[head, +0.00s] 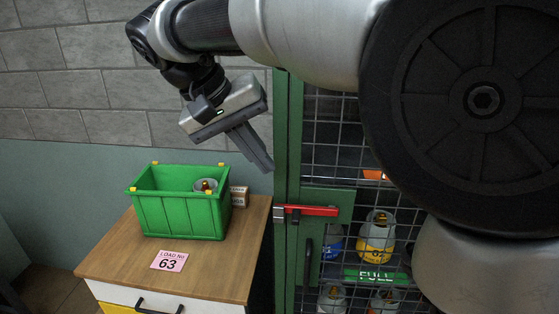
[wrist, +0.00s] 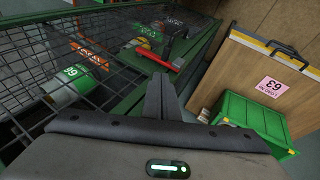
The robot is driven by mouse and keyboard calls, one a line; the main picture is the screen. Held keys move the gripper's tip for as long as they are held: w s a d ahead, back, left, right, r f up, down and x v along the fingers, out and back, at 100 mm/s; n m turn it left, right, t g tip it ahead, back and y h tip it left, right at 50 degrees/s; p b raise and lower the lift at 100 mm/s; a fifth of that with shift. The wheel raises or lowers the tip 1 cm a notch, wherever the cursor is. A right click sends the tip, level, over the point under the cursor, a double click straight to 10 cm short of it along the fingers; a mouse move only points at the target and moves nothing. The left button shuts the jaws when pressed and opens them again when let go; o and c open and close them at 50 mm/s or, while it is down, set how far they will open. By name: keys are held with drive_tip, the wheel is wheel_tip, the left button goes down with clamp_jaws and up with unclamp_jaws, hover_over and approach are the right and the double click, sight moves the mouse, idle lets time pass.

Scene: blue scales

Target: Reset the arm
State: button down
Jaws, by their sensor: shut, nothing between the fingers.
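My gripper (head: 262,160) is shut and empty. In the head view it hangs in the air above and to the right of the green crate, just left of the cage door's green post. In the wrist view my gripper's fingers (wrist: 160,92) are together, pointing toward the green frame of the cage. My arm reaches in from the upper right of the head view and bends down at the wrist.
A green crate (head: 180,217) holding a small canister (head: 206,185) stands on a wooden cabinet (head: 120,250), with a small box (head: 239,196) beside it. A mesh cage (head: 345,150) with a red latch (head: 312,210) holds several gas cylinders (head: 376,238).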

idle(0.3)
drive_tip(key=s+d+y+p, duration=0.1)
drive_tip(key=s+d, duration=0.3)
drive_tip(key=d, duration=0.4)
drive_tip(key=s+d+y, duration=0.1)
drive_tip(key=s+d, duration=0.2)
drive_tip(key=d, duration=0.4)
drive_tip(key=s+d+f+m+t+y+p, duration=0.1)
drive_tip(key=s+d+f+t+y, duration=0.1)
drive_tip(key=s+d+f, duration=0.5)
drive_tip(key=shift+s+y, duration=0.5)
drive_tip(key=shift+s, duration=0.15)
